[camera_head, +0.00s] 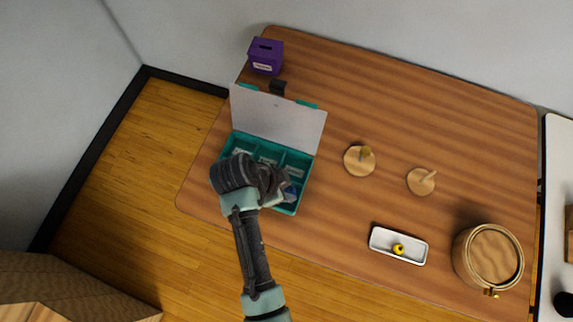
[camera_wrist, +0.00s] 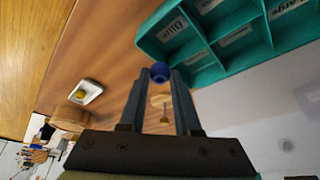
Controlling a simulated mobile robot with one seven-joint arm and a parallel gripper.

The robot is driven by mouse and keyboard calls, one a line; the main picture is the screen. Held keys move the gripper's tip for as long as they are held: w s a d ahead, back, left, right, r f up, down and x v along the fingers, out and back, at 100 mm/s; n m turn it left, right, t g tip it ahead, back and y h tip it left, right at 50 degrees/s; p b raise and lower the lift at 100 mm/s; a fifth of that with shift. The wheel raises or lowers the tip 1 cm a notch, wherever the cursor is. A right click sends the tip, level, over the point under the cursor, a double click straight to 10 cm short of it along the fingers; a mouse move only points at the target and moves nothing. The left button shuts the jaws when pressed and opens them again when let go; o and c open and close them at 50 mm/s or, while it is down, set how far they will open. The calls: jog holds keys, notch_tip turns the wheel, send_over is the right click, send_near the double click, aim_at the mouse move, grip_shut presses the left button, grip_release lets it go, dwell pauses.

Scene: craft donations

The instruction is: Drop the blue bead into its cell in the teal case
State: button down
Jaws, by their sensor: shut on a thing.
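The blue bead (camera_wrist: 160,72) is held between the fingertips of my gripper (camera_wrist: 161,80) in the wrist view. In the head view, the bead (camera_head: 291,193) shows at the end of my gripper (camera_head: 283,190), in front of the lower right part of the teal case (camera_head: 286,209). The case is open and divided into several labelled cells. A cell marked "Blue" (camera_wrist: 172,28) is at the case's near corner in the wrist view, up and right of the bead. My arm hides the case's lower left part in the head view.
The raised clear lid (camera_head: 278,115) stands at the case's back. A purple box (camera_head: 266,56) is behind it. Two wooden stands (camera_head: 359,161) (camera_head: 421,182), a white tray (camera_head: 377,243) with a yellow bead (camera_head: 398,249), and a round wooden container (camera_head: 488,257) are to the right.

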jog(key=shift+f+b, duration=1.65)
jog(key=shift+f, duration=0.35)
jog(key=c, duration=0.5)
grip_release()
jog(key=shift+r, duration=0.15)
jog(key=p+v, duration=0.1)
jog(key=v, duration=1.1)
jog(key=shift+s+a+r+p, duration=0.15)
jog(key=shift+r+p, duration=0.15)
jog(key=shift+r, duration=0.05)
